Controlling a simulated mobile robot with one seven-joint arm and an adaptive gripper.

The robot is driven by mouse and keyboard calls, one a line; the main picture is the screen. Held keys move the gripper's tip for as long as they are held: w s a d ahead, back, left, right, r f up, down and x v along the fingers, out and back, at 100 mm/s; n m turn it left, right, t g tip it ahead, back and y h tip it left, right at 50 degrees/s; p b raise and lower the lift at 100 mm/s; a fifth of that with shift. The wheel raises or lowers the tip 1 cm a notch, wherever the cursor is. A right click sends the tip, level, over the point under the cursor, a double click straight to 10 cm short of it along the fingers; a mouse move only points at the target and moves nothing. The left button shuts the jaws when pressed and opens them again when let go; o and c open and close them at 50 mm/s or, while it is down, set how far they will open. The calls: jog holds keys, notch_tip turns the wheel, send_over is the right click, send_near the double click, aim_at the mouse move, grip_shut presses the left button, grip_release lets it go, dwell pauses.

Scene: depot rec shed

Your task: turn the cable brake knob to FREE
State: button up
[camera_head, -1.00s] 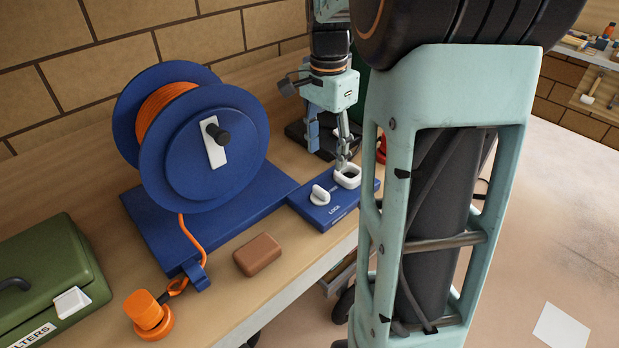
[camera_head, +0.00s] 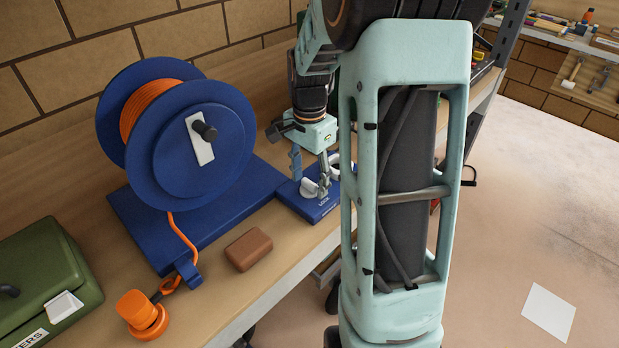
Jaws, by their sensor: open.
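The white brake knob (camera_head: 308,187) sits on the small blue plate (camera_head: 317,215) joined to the reel's base. Small white lettering on the plate's front seems to read LOCK. My gripper (camera_head: 311,190) points down at the plate, open, with one finger behind and left of the knob and the other at its right, partly in front of it. I cannot tell whether either finger touches the knob. The blue cable reel (camera_head: 205,150) with orange cable stands left of my gripper. A white ring-shaped piece (camera_head: 334,168) on the plate is partly hidden by my arm.
A brown block (camera_head: 249,249) lies at the bench's front. An orange plug (camera_head: 143,313) on the cable and a green case (camera_head: 45,280) are at the left. My arm hides the bench right of the plate.

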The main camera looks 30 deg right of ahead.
jog(key=shift+c, duration=0.5)
jog(key=c, duration=1.1)
jog(key=shift+o, duration=0.2)
jog(key=n, duration=0.4)
jog(key=shift+n, duration=0.4)
jog(key=n, duration=0.4)
jog(key=shift+n, duration=0.3)
jog(key=n, duration=0.4)
jog(key=shift+n, duration=2.3)
